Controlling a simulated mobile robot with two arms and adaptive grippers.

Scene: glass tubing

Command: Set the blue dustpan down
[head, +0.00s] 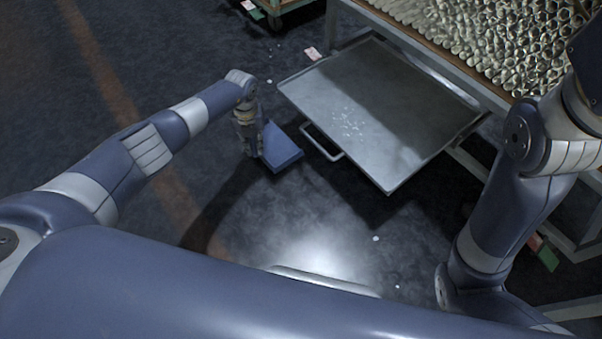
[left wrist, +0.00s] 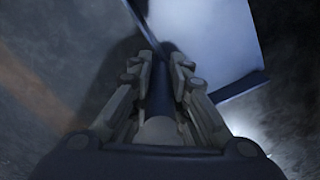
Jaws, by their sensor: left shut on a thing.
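The blue dustpan (head: 281,148) is at the end of my left arm in the head view, left of the grey tray's handle. My left gripper (head: 256,152) points down and is shut on the dustpan's handle. In the left wrist view, the gripper fingers (left wrist: 160,75) close around the dark handle, and the dustpan's pan (left wrist: 205,40) spreads out beyond them, pale inside with a blue edge. I cannot tell whether the dustpan touches the floor. My right arm shows at the right of the head view, but its gripper is outside the picture.
A grey metal tray (head: 400,120) with small bright shards juts out from a rack of glass tubes (head: 490,30). Its handle (head: 322,143) is close to the dustpan. A green cart (head: 290,5) stands at the back. Dark floor (head: 190,60) is open on the left, with scattered small bits elsewhere.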

